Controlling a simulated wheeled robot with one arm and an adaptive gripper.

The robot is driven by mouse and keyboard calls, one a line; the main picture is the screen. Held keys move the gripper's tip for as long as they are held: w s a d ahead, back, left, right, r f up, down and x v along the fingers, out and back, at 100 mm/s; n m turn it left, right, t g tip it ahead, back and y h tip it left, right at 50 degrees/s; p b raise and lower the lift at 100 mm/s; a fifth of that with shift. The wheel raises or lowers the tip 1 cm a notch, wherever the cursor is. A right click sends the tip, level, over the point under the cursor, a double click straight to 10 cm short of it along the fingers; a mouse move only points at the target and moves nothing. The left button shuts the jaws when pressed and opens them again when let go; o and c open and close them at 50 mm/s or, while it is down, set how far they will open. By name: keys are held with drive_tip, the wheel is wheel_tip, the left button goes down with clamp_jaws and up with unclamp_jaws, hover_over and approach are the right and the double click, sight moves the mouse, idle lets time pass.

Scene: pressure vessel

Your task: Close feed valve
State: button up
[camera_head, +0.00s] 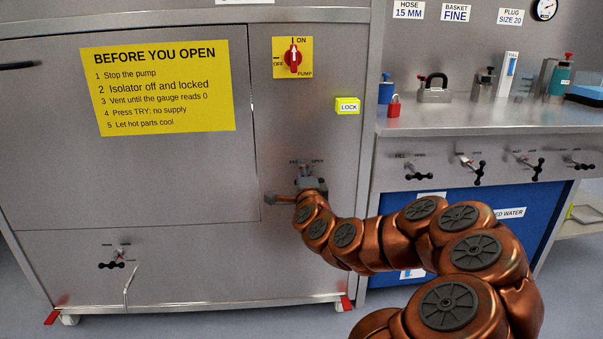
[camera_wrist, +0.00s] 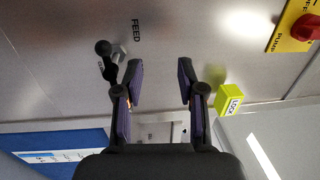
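The feed valve shows in the wrist view as a black handle with a round knob (camera_wrist: 103,47) on a grey stub, beside the upright word FEED. In the head view its label sits on the steel cabinet front, just above my gripper (camera_head: 310,185), which hides most of the handle. In the wrist view my gripper (camera_wrist: 159,76) is open, with two purple-padded fingers apart and nothing between them. The handle lies to the left of the left finger, very close to it; I cannot tell whether they touch.
The red pump switch (camera_head: 293,58) and a yellow LOCK tag (camera_head: 347,106) are on the same cabinet front above. Another valve (camera_head: 112,264) is low at left. Several valves line the bench front (camera_head: 470,160) at right. The yellow sign (camera_head: 160,88) is on the door.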

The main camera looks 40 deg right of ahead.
drive_tip(key=b, duration=0.1)
drive_tip(key=s+a+f+b, duration=0.1)
drive_tip(key=b, duration=0.1)
drive_tip(key=shift+s+a, duration=0.2)
drive_tip(key=shift+s, duration=0.1)
drive_tip(key=shift+s+a+f+b, duration=0.1)
drive_tip(key=shift+s+a+b, duration=0.35)
drive_tip(key=shift+b, duration=1.2)
drive_tip(key=shift+s+a+f+b, duration=0.1)
drive_tip(key=shift+s+b, duration=0.2)
drive_tip(key=shift+b, duration=0.3)
drive_tip(key=shift+a, duration=0.1)
